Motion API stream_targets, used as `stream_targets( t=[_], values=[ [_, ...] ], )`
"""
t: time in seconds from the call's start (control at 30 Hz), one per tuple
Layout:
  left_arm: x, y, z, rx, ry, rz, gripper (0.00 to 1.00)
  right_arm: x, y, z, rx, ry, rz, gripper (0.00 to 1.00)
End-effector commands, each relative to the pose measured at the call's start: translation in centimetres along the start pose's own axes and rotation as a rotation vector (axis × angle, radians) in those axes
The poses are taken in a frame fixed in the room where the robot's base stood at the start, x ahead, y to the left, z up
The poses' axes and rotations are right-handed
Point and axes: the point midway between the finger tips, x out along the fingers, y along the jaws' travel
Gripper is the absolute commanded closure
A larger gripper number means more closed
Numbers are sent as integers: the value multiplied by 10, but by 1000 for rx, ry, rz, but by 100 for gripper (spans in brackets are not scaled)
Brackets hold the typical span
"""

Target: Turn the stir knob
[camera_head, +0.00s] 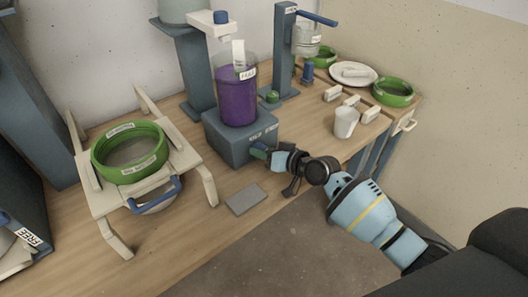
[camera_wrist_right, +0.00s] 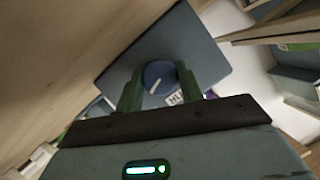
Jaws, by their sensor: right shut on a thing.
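The stir knob (camera_wrist_right: 157,74) is a round blue dial with a white pointer line, on the face of a grey-blue base block (camera_wrist_right: 205,48). In the wrist view the line slants from lower left to upper right. My right gripper (camera_wrist_right: 159,84) has its two green fingers on either side of the knob, shut on it. In the head view the block (camera_head: 226,143) carries a clear vessel of purple liquid (camera_head: 237,102), and my right gripper (camera_head: 259,151) is at its front right side. The knob is hidden there by the gripper. My left gripper is out of view.
A green-rimmed sieve (camera_head: 128,172) sits on a pale wooden frame at the left. A grey slab (camera_head: 246,198) lies at the table's front edge. A white cup (camera_head: 345,122), a white plate (camera_head: 352,74) and a green ring (camera_head: 393,92) stand at the right.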

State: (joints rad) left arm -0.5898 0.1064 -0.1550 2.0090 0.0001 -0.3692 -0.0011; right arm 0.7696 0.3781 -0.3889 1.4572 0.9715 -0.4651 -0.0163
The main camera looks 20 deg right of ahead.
Motion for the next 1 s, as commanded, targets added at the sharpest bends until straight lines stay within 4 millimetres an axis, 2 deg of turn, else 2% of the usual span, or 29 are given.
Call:
stream_targets(
  t=[0.07, 0.1, 0.23, 0.5, 0.63, 1.0],
  values=[
    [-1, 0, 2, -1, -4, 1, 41, 0, 0, 0, -1, 0, 0, 85],
    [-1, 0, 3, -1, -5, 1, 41, 0, 0, 0, -1, 0, 0, 57],
    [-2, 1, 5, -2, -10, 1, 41, 0, 0, 0, -1, 0, 0, 41],
    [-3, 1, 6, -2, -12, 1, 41, 0, 0, 0, -1, 0, 0, 41],
    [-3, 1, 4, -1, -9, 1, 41, -8, 0, 0, -2, 0, 1, 41],
    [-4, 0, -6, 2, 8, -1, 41, -62, 0, 0, -3, 0, 1, 41]
  ],
)
